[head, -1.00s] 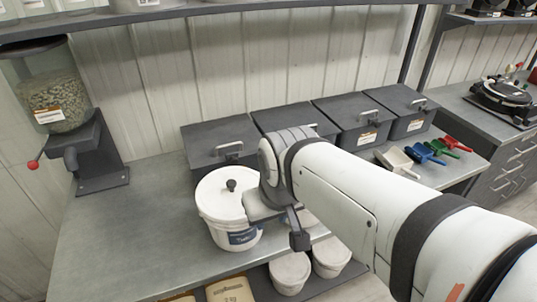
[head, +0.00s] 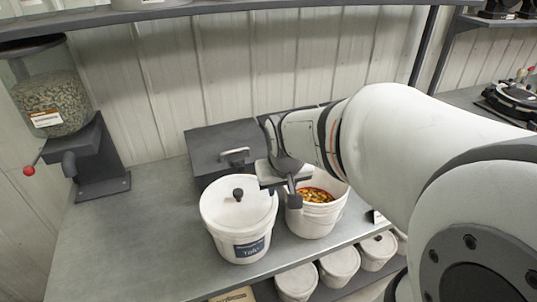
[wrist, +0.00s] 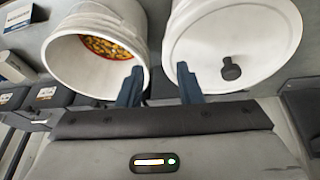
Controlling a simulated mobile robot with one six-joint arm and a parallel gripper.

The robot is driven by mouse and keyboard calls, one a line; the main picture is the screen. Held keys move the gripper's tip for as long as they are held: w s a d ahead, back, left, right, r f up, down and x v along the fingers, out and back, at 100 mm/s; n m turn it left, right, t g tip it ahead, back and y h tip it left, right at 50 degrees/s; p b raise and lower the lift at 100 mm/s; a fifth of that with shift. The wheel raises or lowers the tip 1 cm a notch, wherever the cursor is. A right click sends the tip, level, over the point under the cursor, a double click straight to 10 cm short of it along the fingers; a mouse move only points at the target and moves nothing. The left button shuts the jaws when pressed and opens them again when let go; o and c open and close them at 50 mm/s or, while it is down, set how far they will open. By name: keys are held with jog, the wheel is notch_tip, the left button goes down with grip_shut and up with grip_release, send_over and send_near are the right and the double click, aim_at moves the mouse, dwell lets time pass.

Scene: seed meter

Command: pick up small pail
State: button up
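Two white pails stand on the grey counter. One has a white lid with a dark knob and a blue label (head: 238,218); it also shows in the wrist view at right (wrist: 260,35). The other is open (head: 315,220), with red and yellow seeds inside, and shows at left in the wrist view (wrist: 75,75). I cannot tell which is the small pail. My gripper (head: 279,184) is above the pails, at the gap between them. Its fingers (wrist: 159,88) are apart with nothing held; the left finger overlaps the open pail's rim, the right one the lidded pail's edge.
A seed dispenser (head: 85,150) stands at left. A dark bin (head: 222,148) is against the wall behind the pails. Several lidded white tubs (head: 340,264) sit on the shelf below. The counter's left front is clear. My arm hides the right side.

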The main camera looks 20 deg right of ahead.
send_near(285, 197)
jog(key=shift+m+h, duration=0.3)
jog(key=shift+w+r+x, duration=0.1)
jog(key=shift+w+x, duration=0.15)
jog(key=shift+x, duration=1.05)
jog(key=shift+w+r+x, duration=0.1)
jog(key=shift+w+x, duration=0.15)
jog(key=shift+x, duration=1)
jog(key=shift+w+r+x, duration=0.1)
jog(key=shift+w+x, duration=0.15)
jog(key=shift+x, duration=1.05)
grip_shut()
jog(key=shift+r, duration=0.1)
